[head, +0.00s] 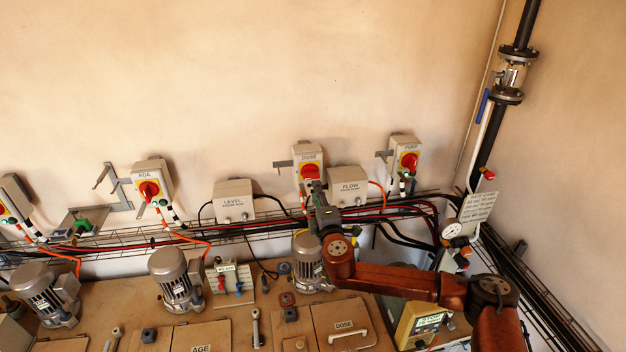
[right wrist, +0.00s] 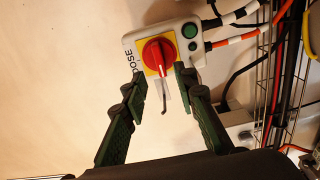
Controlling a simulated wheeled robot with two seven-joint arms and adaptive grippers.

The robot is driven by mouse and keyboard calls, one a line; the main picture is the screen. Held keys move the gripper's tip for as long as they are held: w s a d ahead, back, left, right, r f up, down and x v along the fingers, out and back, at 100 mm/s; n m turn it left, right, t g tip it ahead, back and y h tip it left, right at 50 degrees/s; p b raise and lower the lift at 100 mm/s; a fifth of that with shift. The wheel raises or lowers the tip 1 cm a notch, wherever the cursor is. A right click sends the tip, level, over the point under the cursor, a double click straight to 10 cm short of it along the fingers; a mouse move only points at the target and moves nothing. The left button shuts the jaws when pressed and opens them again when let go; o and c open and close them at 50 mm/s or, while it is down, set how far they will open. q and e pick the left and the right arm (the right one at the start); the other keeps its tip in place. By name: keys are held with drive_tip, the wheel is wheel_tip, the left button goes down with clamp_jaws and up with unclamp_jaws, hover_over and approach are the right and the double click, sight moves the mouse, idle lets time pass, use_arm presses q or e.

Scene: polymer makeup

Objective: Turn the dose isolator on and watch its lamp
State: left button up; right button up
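The dose isolator (head: 308,154) is a pale box on the back wall with a red rotary knob (head: 309,171) on a yellow plate. In the right wrist view the red knob (right wrist: 158,56) shows a pale pointer line. My right gripper (head: 314,188) is just in front of the isolator. Its fingers (right wrist: 161,88) are open, with the knob beyond the gap and no visible grip on it. My left gripper is out of view.
The FLOW box (head: 349,186) is close on the right and the LEVEL box (head: 233,201) on the left. The AGIT. (head: 152,182) and PUMP (head: 404,156) isolators flank them. Cables and a wire tray (head: 270,228) run below. The wall above is clear.

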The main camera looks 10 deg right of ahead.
sight(312, 178)
drive_tip(key=shift+w+p, duration=1)
drive_tip(key=shift+w, duration=2.85)
drive_tip(key=shift+c, duration=0.5)
clamp_jaws()
